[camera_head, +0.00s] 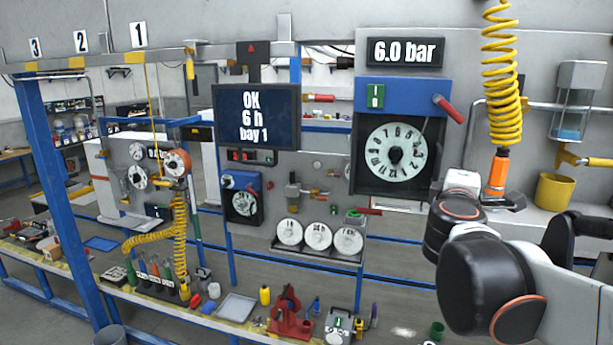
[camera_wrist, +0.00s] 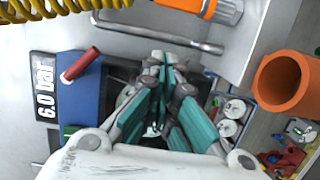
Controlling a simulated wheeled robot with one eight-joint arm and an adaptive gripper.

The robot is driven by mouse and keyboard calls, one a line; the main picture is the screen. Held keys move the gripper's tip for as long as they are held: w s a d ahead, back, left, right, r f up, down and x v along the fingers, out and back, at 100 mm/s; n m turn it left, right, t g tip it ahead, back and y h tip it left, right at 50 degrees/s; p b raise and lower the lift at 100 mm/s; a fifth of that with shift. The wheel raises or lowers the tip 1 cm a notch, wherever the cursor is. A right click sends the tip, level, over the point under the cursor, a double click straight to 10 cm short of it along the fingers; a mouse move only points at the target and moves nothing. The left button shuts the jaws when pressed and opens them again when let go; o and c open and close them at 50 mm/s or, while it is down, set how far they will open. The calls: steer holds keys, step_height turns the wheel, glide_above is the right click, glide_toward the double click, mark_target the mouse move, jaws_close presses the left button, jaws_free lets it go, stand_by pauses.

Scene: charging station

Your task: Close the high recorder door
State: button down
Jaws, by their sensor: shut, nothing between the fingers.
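The high recorder (camera_head: 395,150) is a blue panel over a black square frame with a pale numbered dial (camera_head: 394,151), under the "6.0 bar" sign. A red handle (camera_head: 448,110) sticks out at the panel's right side. I cannot tell how far its door stands open. In the wrist view the picture is turned: the blue panel (camera_wrist: 88,98) and red handle (camera_wrist: 80,64) are at left, and the dial is mostly hidden behind the fingers. My gripper (camera_wrist: 165,62) has teal fingers drawn together, empty, in front of the recorder. My arm hides it in the head view.
A yellow coiled hose (camera_head: 501,70) with an orange end (camera_head: 497,176) hangs right of the recorder, close to my arm. A yellow cup (camera_head: 556,191) is further right. White discs (camera_head: 318,236) sit on a rack below. An orange cylinder (camera_wrist: 287,82) shows in the wrist view.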

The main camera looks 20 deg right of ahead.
steer(key=s+d+b, duration=0.1)
steer(key=s+d, duration=0.3)
steer(key=s, duration=0.4)
steer(key=s+a+f+m+g+y, duration=0.3)
steer(key=a+f+y, duration=0.4)
steer(key=a+f, duration=0.7)
steer(key=s+a+f+m+g+y, duration=0.1)
steer(key=a+f+m+g+y, duration=0.35)
steer(key=a+f, duration=0.95)
step_height(320, 180, down, 31)
steer(key=a+m+t+y+b, duration=0.1)
steer(key=t+b, duration=0.1)
steer(key=b, duration=3.2)
steer(key=shift+a, duration=0.4)
steer(key=shift+r, duration=0.1)
